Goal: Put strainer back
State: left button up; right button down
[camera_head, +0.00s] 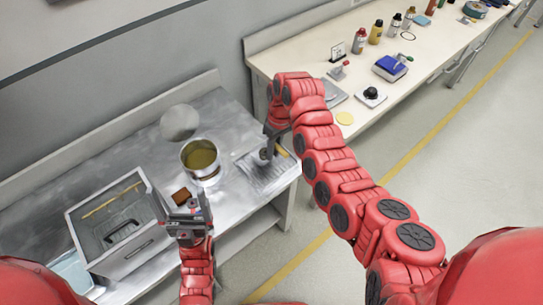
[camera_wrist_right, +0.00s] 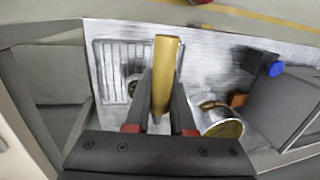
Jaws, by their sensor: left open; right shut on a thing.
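My right gripper (camera_head: 268,150) is low over the ridged drain area at the right end of the metal table. In the right wrist view it is shut on a yellow-brown handle (camera_wrist_right: 166,70), apparently the strainer's. A small dark round part (camera_wrist_right: 134,86) shows beside the fingers; I cannot tell whether it is the strainer's bowl. My left gripper (camera_head: 187,208) is open and empty, near a brown block (camera_head: 181,196) and in front of a metal pot (camera_head: 201,175) with yellowish contents. The pot also shows in the right wrist view (camera_wrist_right: 222,122).
A round metal disc (camera_head: 179,121) is behind the pot. A cream bench (camera_head: 300,62) with bottles and a blue-topped device (camera_head: 391,66) stands at the back right.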

jog(key=f, duration=0.1)
jog(key=w+f, duration=0.1)
jog(key=f+p, duration=0.1)
jog(key=shift+w+a+f, duration=0.15)
jog(key=shift+w+a, duration=0.15)
dwell(0.3)
jog(key=c, duration=0.8)
grip_release()
jog(key=shift+f, duration=0.1)
jog(key=shift+o, duration=0.2)
